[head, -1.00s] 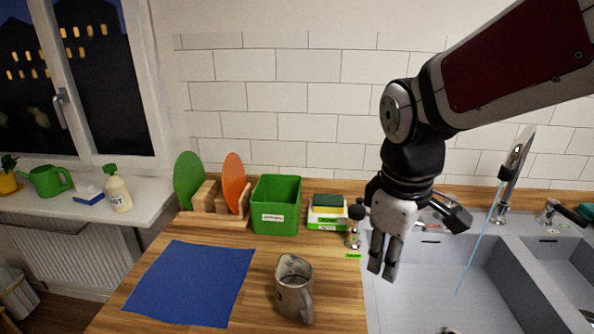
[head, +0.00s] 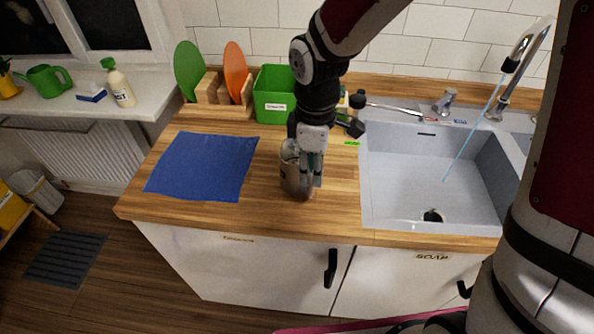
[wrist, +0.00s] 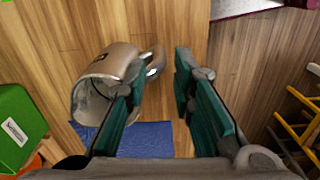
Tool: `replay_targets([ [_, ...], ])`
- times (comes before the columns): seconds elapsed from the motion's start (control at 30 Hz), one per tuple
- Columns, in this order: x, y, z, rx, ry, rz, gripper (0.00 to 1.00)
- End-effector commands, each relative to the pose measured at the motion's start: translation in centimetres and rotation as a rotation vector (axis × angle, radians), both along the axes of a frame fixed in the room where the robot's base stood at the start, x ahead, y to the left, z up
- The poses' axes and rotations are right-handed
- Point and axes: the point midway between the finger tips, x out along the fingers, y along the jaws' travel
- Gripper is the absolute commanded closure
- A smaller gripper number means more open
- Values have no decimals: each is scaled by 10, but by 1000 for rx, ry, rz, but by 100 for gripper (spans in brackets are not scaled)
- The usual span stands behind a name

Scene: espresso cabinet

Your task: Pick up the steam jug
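The steam jug (head: 288,178) is a silver-grey metal pitcher standing on the wooden counter, right of the blue mat. In the wrist view the jug (wrist: 98,82) is at the left, its open mouth facing lower left and its looped handle toward the right. My gripper (head: 312,182) is down at the jug and hides part of it in the head view. In the wrist view my gripper (wrist: 162,68) is open, with green-padded fingers apart. The handle reaches into the gap by the left fingertip; whether they touch cannot be told.
The blue mat (head: 203,165) lies left of the jug. A green box (head: 275,95) and a rack with green and orange boards (head: 220,90) stand behind. The sink (head: 405,200) with running tap is to the right. The counter's front edge is close.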

Motion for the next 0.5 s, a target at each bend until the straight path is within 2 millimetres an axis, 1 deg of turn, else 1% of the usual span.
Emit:
replay_targets([
  [0.17, -1, 1, -14, 0, 3, 1, 77],
  [0.3, -1, 3, -35, -1, 5, 1, 77],
  [0.4, -1, 3, -47, -1, 3, 1, 77],
  [0.5, 0, 3, -53, 0, 1, 0, 77],
])
